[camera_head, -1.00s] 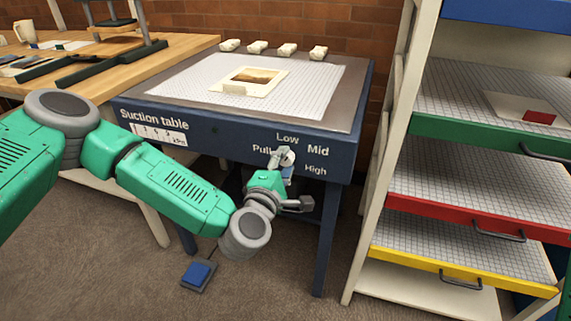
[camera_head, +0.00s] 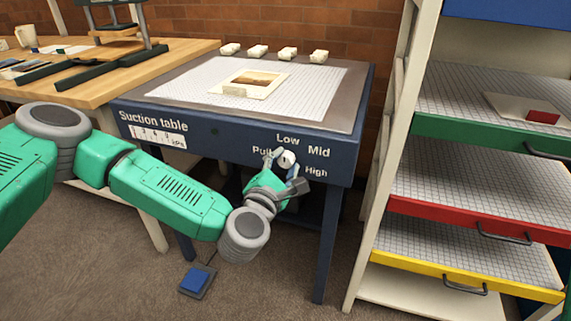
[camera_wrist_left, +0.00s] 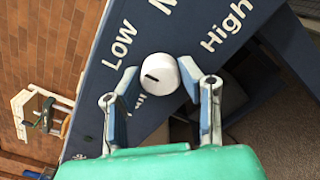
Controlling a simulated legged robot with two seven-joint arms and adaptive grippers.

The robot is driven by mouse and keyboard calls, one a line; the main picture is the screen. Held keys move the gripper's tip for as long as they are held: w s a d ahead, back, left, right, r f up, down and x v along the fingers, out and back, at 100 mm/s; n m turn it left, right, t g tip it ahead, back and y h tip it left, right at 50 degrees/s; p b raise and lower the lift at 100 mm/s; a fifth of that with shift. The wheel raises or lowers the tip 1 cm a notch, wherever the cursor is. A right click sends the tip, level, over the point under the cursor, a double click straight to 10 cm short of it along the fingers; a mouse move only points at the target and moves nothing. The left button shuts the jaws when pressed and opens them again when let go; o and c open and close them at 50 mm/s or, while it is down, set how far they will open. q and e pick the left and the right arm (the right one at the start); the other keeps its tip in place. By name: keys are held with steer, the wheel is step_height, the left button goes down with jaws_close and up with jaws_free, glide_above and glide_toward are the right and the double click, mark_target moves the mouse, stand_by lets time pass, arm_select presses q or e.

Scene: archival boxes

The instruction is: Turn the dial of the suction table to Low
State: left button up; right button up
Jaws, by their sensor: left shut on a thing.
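The suction table (camera_head: 225,138) has a dark blue front panel with a round white dial (camera_head: 287,159) on it. Around the dial are the labels Pull, Low, Mid and High. In the left wrist view the dial (camera_wrist_left: 160,80) has a short black mark, which points between Low and the partly hidden Pull label. My left gripper (camera_head: 283,164) is at the panel with its fingers on either side of the dial. In the wrist view the left gripper (camera_wrist_left: 159,82) is shut on the dial. My right gripper is not in view.
A picture on a cream mount (camera_head: 250,83) lies on the table's gridded top, with several small white blocks behind it. A shelf rack (camera_head: 385,170) with coloured trays stands close on the right. A blue pedal (camera_head: 197,280) is on the floor. A wooden bench (camera_head: 150,62) is at left.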

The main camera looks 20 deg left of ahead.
arm_select(q)
steer(key=shift+s+a+f, duration=0.1)
steer(key=shift+s+f, duration=0.05)
steer(key=shift+f, duration=0.3)
steer(key=o, duration=1.1)
steer(key=shift+a+r, duration=0.1)
steer(key=shift+r, duration=0.1)
steer(key=shift+s, duration=0.25)
steer(key=s, duration=1.1)
steer(key=shift+s+a, duration=0.15)
steer(key=shift+a, duration=0.05)
